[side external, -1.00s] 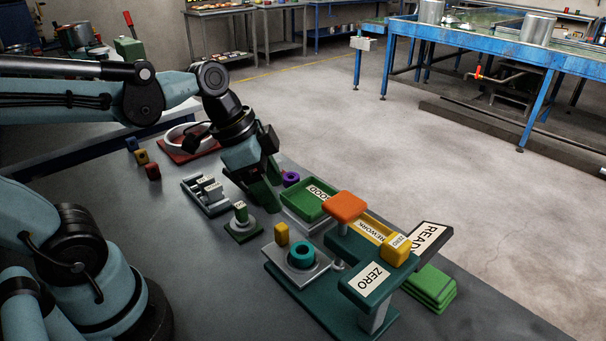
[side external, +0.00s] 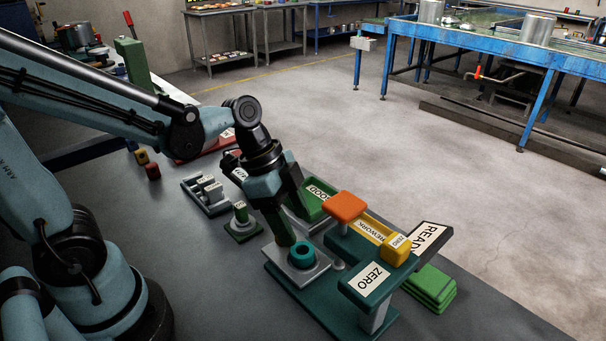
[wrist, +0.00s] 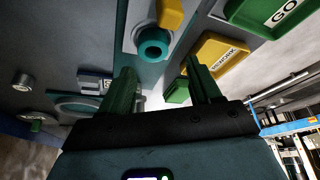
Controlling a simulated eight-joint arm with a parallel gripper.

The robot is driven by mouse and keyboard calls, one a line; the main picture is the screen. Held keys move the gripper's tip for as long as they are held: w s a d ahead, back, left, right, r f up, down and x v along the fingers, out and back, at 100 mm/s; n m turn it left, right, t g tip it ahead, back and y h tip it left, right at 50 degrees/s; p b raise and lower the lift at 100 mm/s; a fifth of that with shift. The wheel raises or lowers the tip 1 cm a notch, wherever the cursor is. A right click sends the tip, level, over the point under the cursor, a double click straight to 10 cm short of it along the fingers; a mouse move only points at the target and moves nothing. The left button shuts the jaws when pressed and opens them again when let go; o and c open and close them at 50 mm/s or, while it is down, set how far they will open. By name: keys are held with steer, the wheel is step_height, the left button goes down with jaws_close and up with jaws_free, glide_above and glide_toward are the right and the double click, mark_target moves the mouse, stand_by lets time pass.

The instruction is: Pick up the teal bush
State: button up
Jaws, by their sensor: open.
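The teal bush (side external: 303,253) is a short ring with a hole, on a grey plate at the left end of the dark green fixture (side external: 352,307). In the wrist view the bush (wrist: 153,43) lies beyond the fingertips, roughly between their lines and left of centre. My gripper (side external: 293,228) points down just behind and left of the bush, with green fingers. In the wrist view my gripper (wrist: 164,80) has its fingers spread, with nothing between them.
An orange-topped post (side external: 346,206) and a raised ZERO platform (side external: 370,281) stand right of the bush. Green GOOD (side external: 318,205) and yellow REWORK (side external: 372,226) trays lie behind.

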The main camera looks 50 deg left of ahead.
mark_target(299, 254)
steer(key=shift+s+x, duration=0.2)
steer(key=shift+x, duration=1.15)
steer(key=shift+s+x, duration=0.15)
steer(key=shift+x, duration=1.2)
steer(key=shift+a+f, duration=0.1)
steer(key=c, duration=0.9)
